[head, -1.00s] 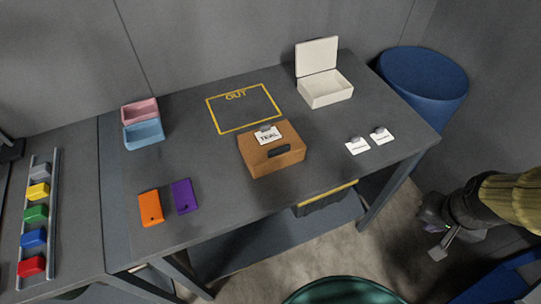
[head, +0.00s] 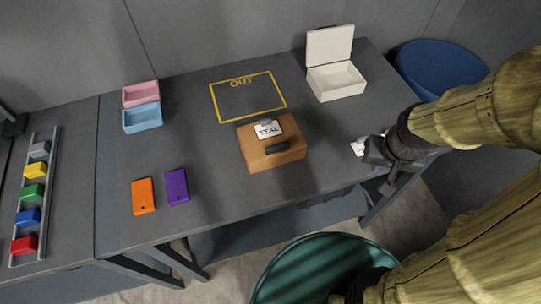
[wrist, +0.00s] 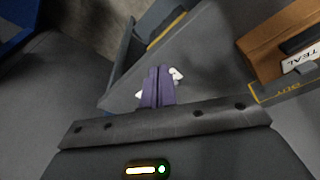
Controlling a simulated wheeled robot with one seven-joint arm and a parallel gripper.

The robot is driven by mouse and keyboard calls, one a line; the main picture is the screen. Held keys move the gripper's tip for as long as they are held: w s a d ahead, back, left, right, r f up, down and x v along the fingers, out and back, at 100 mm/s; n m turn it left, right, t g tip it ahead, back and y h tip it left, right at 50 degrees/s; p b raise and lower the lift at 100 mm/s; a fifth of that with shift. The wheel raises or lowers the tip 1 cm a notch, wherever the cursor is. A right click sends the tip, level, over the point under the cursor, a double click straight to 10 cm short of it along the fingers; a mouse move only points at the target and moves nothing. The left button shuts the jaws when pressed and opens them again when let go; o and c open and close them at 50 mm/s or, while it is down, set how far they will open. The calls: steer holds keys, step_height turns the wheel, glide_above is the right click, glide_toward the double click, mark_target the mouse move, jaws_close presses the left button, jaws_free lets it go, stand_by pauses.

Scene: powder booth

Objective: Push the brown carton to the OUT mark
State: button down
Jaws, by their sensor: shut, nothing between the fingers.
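The brown carton (head: 270,155) stands on the grey table just in front of the yellow OUT outline (head: 248,97), its back edge close to the outline's front line. It has a dark handle slot on its front and a white TEAL label on top. It also shows at the right edge of the wrist view (wrist: 272,45). My gripper (head: 384,170) is to the right of the carton, apart from it, near the table's right front edge. Its purple fingers (wrist: 158,80) are together and empty. My gripper partly hides the white cards behind it.
A white open box (head: 336,82) stands at the back right. Pink and blue bins (head: 142,118) stand at the left, with orange (head: 143,196) and purple (head: 177,187) pieces in front. A blue drum (head: 435,70) stands beyond the right end. The table inside the outline is bare.

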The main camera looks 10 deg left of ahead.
steer(key=shift+w+a, duration=0.1)
stand_by(0.3)
steer(key=s+a+f+n+g+p, duration=0.1)
steer(key=a+n+p, duration=0.4)
steer(key=a, duration=1.5)
steer(key=shift+s+a+f+n+g+p, duration=0.2)
steer(key=shift+a+n+g+p, duration=0.15)
steer(key=shift+n+g, duration=0.5)
steer(key=shift+f, duration=0.15)
